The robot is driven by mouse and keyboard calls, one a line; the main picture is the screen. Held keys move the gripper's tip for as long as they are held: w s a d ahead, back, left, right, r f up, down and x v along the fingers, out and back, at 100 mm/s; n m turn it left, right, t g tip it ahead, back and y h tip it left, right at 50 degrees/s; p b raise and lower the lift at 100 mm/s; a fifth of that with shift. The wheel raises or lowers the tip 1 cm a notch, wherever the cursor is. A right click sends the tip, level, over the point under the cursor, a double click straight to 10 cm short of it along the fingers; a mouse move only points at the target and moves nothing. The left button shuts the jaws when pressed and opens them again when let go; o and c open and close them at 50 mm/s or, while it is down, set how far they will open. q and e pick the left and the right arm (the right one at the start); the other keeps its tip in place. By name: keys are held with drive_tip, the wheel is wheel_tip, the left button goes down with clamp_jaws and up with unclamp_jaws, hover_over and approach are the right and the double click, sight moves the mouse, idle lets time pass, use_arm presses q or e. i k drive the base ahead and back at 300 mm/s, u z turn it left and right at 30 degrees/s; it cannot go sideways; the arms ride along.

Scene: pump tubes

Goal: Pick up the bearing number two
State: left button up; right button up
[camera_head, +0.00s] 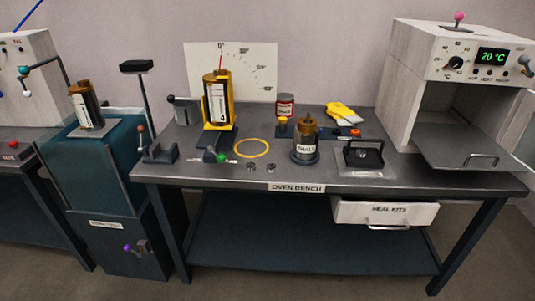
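Two small metal rings, which look like bearings, lie side by side near the front edge of the oven bench (210,178). They are the left ring (250,166) and the right ring (271,168). They are too small for me to read any number, so I cannot tell which is number two. Neither of my grippers is in view.
A black-and-yellow cylinder (217,103) stands behind a yellow ring (251,148) and a green knob (221,157). A labelled canister (305,146) and a black fixture (363,155) stand right of the rings. An oven (411,75) has its door (465,150) open over the bench.

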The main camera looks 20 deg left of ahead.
sight(271, 168)
drive_tip(key=u, duration=0.8)
drive_tip(key=i, duration=0.9)
drive_tip(key=u, duration=0.9)
